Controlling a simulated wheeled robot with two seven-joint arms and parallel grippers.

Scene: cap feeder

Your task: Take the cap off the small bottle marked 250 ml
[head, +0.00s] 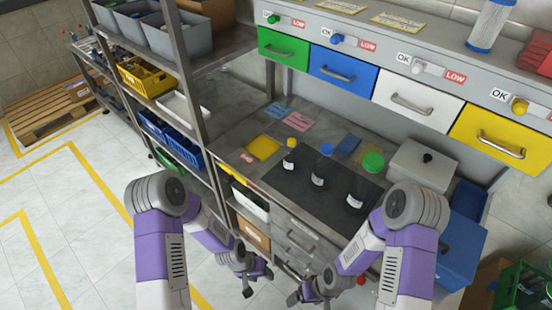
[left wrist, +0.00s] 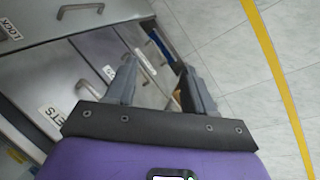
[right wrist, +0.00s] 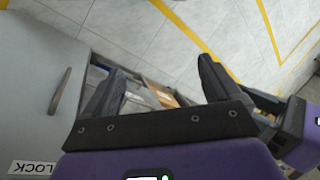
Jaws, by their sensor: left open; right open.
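Three dark bottles with white labels stand in a row on the black mat (head: 312,204) on the worktop. The left bottle (head: 289,159) looks smallest and has a yellow cap (head: 292,142). The middle bottle (head: 318,178) has a blue cap (head: 327,149). The right bottle (head: 357,198) has a wide green cap (head: 373,160). The label print is too small to read. My left gripper (head: 258,281) and right gripper (head: 311,289) hang low in front of the drawers, below the bottles. Both are open and empty, also in the left wrist (left wrist: 160,82) and right wrist (right wrist: 158,86) views.
A yellow pad (head: 262,147) and pink and blue cards lie left of the mat. A grey box (head: 421,167) with a black knob stands to its right. Coloured drawers (head: 345,75) hang behind. A shelf rack (head: 190,90) rises at left; drawer handles project near both grippers.

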